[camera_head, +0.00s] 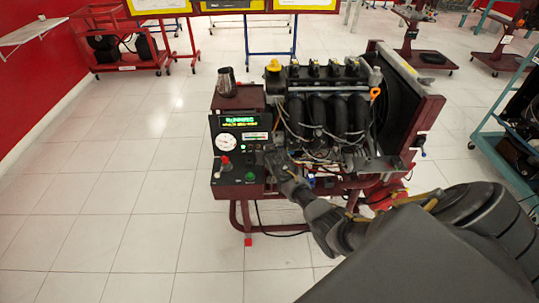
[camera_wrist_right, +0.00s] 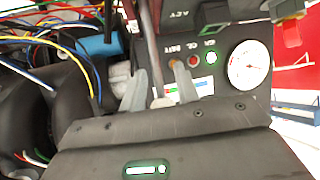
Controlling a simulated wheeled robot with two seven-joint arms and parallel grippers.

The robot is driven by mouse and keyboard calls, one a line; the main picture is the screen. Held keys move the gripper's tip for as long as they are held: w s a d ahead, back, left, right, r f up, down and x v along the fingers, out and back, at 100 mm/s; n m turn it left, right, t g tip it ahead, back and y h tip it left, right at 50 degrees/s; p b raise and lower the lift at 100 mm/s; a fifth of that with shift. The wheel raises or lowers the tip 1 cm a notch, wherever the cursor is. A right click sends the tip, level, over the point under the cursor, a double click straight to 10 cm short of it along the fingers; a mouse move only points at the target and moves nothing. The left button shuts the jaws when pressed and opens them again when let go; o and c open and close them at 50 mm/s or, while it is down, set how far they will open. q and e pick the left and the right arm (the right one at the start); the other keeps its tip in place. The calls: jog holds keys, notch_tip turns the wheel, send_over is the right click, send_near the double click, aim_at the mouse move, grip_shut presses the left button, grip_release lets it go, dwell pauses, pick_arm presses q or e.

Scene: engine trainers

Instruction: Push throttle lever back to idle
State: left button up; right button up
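The engine trainer's control panel (camera_head: 240,140) stands left of the engine in the head view, with a lit green display and a white gauge. My right gripper (camera_head: 270,158) is at the panel's right edge, in front of the engine. In the right wrist view, a thin metal lever (camera_wrist_right: 149,35), seemingly the throttle lever, runs down from the top edge to a rounded end. The fingers of my right gripper (camera_wrist_right: 160,88) stand apart, one on each side of it. I cannot tell whether they touch it. In the head view the lever is hidden by the gripper. My left gripper is not in view.
The engine (camera_head: 330,105) with loose wires and a radiator (camera_head: 405,95) sits close beside my right gripper. A red knob (camera_head: 225,160) and green button (camera_head: 249,177) are on the lower panel. The tiled floor (camera_head: 110,215) at left is clear.

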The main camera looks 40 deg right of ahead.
jog(key=v, duration=0.9)
jog(key=shift+p, duration=0.3)
jog(key=shift+s, duration=0.1)
jog(key=s+a+f+n+g+y, duration=0.1)
jog(key=s+a+f, duration=0.1)
jog(key=s+f, duration=0.55)
jog(key=s+a+f+n+g, duration=0.25)
jog(key=s+f, duration=0.25)
jog(key=f, duration=0.6)
jog(key=s+a+f+g+y, duration=0.1)
jog(key=s+a+f, duration=0.1)
jog(key=s+f, duration=0.6)
jog(key=s+a+f+n+g, duration=0.1)
jog(key=s+f, duration=0.4)
jog(key=s, duration=0.6)
jog(key=s+a+f+n+g+y, duration=0.1)
jog(key=s+a+f, duration=0.3)
jog(key=s, duration=0.8)
jog(key=s+a+f+n+g+y, duration=0.1)
jog(key=s+f, duration=0.5)
jog(key=s, duration=0.6)
jog(key=shift+a+f+g, duration=0.35)
jog(key=shift+a+g, duration=0.5)
jog(key=shift+w, duration=0.1)
